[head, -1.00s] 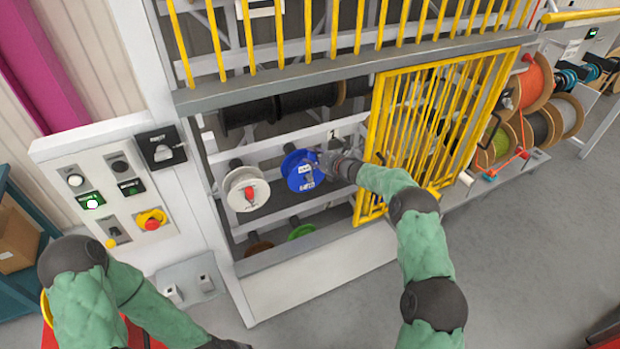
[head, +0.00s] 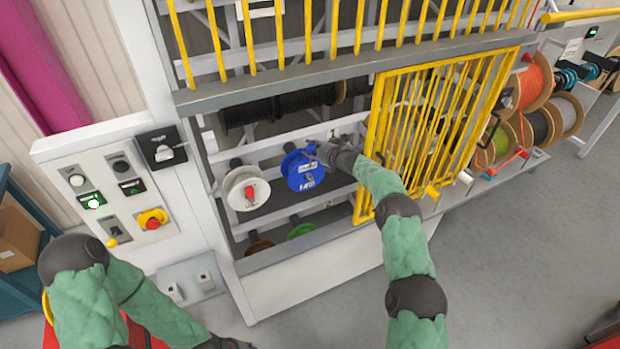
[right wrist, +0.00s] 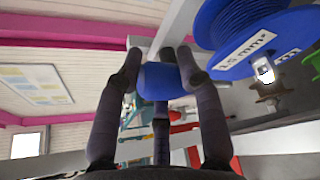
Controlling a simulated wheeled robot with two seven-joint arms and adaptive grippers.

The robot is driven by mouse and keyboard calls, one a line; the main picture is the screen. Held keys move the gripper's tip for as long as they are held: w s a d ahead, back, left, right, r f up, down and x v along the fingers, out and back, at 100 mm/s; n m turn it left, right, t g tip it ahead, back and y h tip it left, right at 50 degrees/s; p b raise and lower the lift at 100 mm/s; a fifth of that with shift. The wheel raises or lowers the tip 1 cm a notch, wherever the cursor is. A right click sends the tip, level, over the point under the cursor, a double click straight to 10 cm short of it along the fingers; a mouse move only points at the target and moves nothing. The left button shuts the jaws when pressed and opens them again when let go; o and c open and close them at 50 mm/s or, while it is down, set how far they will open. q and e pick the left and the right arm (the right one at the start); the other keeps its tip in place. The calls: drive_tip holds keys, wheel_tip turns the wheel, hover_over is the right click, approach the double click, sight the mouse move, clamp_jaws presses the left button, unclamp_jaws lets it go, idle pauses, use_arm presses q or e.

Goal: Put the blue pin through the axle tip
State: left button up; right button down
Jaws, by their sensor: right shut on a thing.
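The blue pin (right wrist: 160,82) is between the fingers of my right gripper (right wrist: 157,72) in the right wrist view; they are shut on its thick blue body. In the head view my right gripper (head: 326,152) is at the upper right edge of the blue reel (head: 300,160). The reel also fills the upper right of the right wrist view (right wrist: 235,25). The pale axle tip (right wrist: 264,70) sticks out of the reel's middle there, apart from the pin and to its right. My left arm shows at the lower left; its gripper is outside the frame.
A white reel (head: 235,188) with a red pin (head: 250,192) hangs left of the blue reel. A control panel (head: 100,195) is on the left. Below are brown and green reels.

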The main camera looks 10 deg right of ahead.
drive_tip(key=shift+w+d, duration=0.15)
drive_tip(key=shift+w, duration=0.85)
drive_tip(key=shift+f+b, duration=2.95)
drive_tip(key=shift+b, duration=0.05)
